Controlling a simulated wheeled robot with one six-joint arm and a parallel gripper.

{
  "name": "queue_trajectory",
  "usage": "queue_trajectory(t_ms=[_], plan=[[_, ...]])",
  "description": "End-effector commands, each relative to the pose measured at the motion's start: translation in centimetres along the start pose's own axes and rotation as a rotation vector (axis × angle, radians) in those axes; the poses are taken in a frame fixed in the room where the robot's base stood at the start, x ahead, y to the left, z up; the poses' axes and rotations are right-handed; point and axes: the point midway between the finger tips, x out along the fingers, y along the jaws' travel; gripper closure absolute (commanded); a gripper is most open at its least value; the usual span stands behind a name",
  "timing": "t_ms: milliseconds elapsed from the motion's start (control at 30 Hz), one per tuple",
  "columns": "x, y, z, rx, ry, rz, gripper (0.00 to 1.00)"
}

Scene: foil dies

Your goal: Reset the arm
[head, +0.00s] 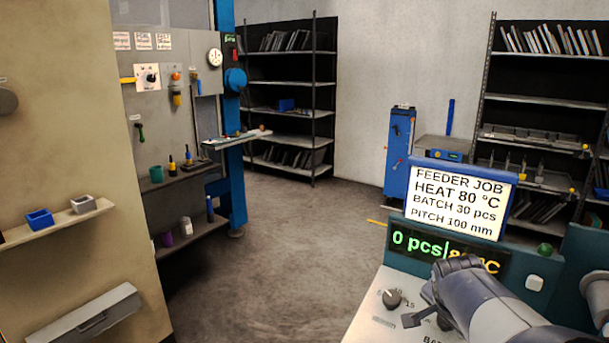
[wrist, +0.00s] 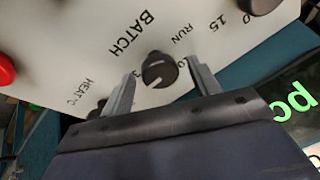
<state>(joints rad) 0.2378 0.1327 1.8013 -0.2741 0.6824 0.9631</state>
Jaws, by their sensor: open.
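My gripper (wrist: 161,70) is open in the wrist view. Its two grey fingers stand on either side of a black knob (wrist: 158,70) with a white pointer mark, with gaps visible on both sides. I cannot tell how far above the panel the fingertips are. In the head view my arm comes in from the lower right and reaches low over the white control panel (head: 368,322). My arm hides part of that panel and of the green and amber display (head: 430,250), which reads "0 pcs" and a partly covered temperature.
A job card (head: 460,200) reading heat 80 °C, batch 30 pcs, pitch 100 mm stands above the display. Another knob (head: 391,298) is left of my arm. A red button (wrist: 4,70) is at the wrist view's left edge. Open floor (head: 285,260) lies left of the panel.

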Motion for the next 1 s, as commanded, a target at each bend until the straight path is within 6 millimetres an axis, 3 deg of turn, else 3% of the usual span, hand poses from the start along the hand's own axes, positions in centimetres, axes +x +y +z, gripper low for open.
queue_trajectory(t_ms=[1000], plan=[[-0.02,0.18,-0.23,-0.509,-0.066,-0.114,0.41]])
